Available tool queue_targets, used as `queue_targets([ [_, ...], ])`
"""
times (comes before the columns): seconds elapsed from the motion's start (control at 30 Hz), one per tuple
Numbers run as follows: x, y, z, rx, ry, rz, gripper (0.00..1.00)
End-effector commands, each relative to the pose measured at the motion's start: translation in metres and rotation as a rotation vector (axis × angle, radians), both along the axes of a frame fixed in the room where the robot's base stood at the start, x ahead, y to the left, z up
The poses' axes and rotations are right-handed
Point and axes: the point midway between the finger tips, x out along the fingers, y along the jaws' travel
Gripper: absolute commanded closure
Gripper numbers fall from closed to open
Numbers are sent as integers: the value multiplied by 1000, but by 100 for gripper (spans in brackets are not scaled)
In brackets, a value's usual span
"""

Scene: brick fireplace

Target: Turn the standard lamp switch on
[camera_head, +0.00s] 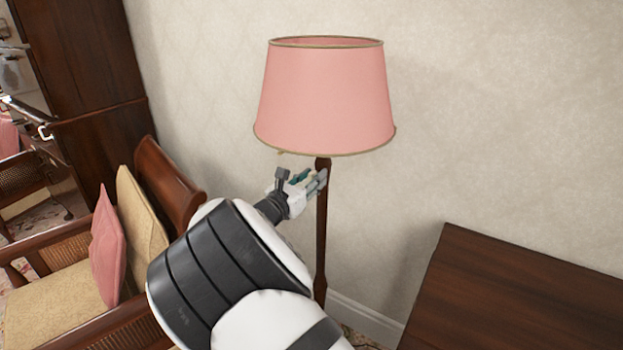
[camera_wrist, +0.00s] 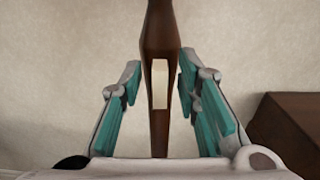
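The standard lamp has a pink shade (camera_head: 325,95) with gold-coloured trim, and its bulb is out of sight. Its dark wooden pole (camera_head: 322,240) runs down below the shade. In the wrist view the pole (camera_wrist: 159,40) stands upright, with a cream rectangular switch (camera_wrist: 160,84) on its face. My gripper (camera_head: 312,179) is just under the shade at the pole. In the wrist view my gripper (camera_wrist: 158,88) is open, with a teal-padded finger on each side of the pole and switch. Neither finger clearly touches the pole. The switch is hidden in the head view.
A wooden chair with a tan cushion (camera_head: 142,222) and a pink cushion (camera_head: 107,248) stands at the left. A dark wooden table (camera_head: 510,300) is at the lower right, also at the wrist view's right edge (camera_wrist: 290,125). A plain wall (camera_head: 500,110) is behind the lamp.

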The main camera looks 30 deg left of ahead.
Motion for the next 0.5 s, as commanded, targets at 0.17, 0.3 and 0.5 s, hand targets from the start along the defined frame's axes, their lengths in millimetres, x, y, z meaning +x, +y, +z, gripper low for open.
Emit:
queue_targets([
  [0.17, 0, 0, 0, 0, 0, 0, 70],
  [0.3, 0, 0, 0, 0, 0, 0, 90],
  [0.5, 0, 0, 0, 0, 0, 0, 100],
])
